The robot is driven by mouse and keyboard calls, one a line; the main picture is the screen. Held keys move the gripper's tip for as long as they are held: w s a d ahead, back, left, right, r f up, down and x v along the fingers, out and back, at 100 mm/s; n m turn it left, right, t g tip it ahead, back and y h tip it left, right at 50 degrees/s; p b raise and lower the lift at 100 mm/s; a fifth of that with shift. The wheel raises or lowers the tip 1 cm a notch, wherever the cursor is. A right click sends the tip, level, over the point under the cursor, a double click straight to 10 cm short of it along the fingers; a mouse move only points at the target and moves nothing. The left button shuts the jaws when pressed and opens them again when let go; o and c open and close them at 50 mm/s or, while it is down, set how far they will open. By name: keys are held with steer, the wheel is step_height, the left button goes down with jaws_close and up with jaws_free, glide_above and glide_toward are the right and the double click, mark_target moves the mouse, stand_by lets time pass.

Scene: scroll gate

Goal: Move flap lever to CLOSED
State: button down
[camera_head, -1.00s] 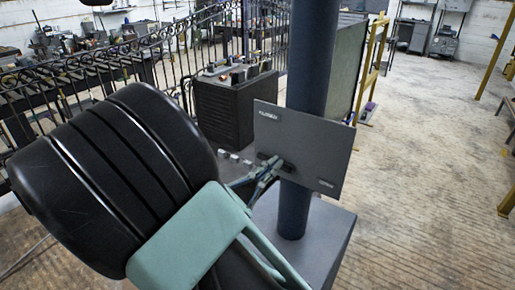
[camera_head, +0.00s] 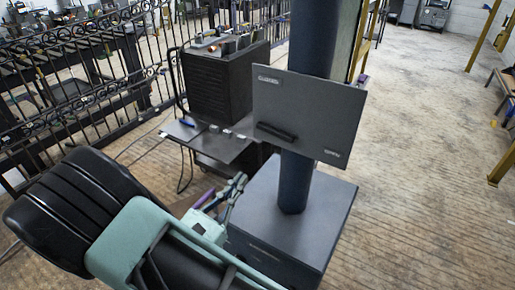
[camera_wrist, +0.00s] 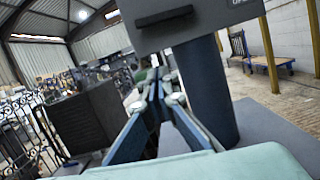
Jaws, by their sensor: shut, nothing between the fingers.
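The flap lever is a black bar handle (camera_head: 277,132) on a grey panel (camera_head: 310,105) fixed to a dark blue post. It sits in the lower left part of the panel, well below the small label (camera_head: 268,80) at upper left. The lower right label (camera_head: 334,153) is too small to read here. In the wrist view the handle (camera_wrist: 164,16) is at the top, and the label to its right, cut by the edge, begins "OPE". My gripper (camera_head: 239,180) is shut and empty, below and left of the handle, apart from it. Its fingers (camera_wrist: 160,76) point toward the post.
The dark blue post (camera_head: 296,185) stands on a grey box base (camera_head: 290,225) right of my gripper. A black ribbed unit (camera_head: 228,85) and a low grey shelf (camera_head: 205,142) stand behind left. Wrought-iron fencing (camera_head: 75,95) runs along the left. Floor at right is open.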

mark_target(264, 129)
steer(key=w+d+r+p, duration=0.2)
steer(key=w+d+r, duration=0.3)
steer(key=w+r, duration=0.1)
steer(key=shift+x, duration=0.95)
